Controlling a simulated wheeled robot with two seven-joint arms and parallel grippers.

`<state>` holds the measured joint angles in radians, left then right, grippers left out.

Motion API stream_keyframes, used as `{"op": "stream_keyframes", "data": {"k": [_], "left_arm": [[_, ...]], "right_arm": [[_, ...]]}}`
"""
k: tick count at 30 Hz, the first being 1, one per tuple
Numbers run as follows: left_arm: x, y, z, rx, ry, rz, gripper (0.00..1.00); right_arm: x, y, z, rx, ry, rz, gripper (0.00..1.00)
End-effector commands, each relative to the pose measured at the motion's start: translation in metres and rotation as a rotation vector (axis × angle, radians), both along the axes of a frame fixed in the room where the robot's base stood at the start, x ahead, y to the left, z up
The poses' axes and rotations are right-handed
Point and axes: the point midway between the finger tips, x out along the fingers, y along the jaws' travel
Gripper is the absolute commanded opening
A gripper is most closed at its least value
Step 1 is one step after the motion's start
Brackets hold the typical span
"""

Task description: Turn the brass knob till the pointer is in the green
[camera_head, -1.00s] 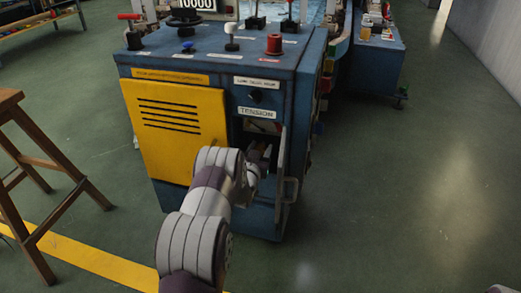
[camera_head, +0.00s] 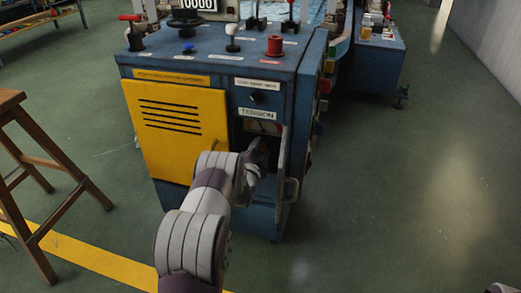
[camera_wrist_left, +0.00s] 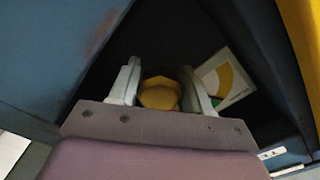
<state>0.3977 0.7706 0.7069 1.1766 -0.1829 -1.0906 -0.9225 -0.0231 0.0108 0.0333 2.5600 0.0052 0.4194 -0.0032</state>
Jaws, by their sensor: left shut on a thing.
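The brass knob (camera_wrist_left: 160,93) shows in the left wrist view as a yellow faceted shape inside a dark recess. My left gripper (camera_wrist_left: 166,88) has one finger on each side of it and is shut on it. In the head view my left gripper (camera_head: 259,158) reaches into the open compartment under the TENSION label (camera_head: 257,114), and the knob is hidden there. A white gauge (camera_wrist_left: 226,80) with a yellow band and a bit of green is partly behind the right finger. I cannot make out its pointer. My right gripper is not in view.
The blue machine cabinet (camera_head: 215,68) has a yellow vented door (camera_head: 170,150) left of the compartment. An open flap with a handle (camera_head: 291,188) stands close on the right of my wrist. A wooden stool (camera_head: 40,165) is at left. The floor at right is clear.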

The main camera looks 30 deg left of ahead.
Motion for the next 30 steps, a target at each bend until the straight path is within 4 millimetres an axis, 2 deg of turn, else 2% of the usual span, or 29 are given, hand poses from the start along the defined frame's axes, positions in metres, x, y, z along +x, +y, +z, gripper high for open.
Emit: {"op": "stream_keyframes", "data": {"k": [18,30], "left_arm": [[-0.0007,0.0002,-0.0001,0.516,0.127,-0.001,0.17],[-0.0007,0.0001,0.0003,0.678,0.165,-0.001,0.17]], "right_arm": [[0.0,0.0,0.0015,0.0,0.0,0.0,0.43],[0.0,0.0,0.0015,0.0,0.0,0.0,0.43]]}}
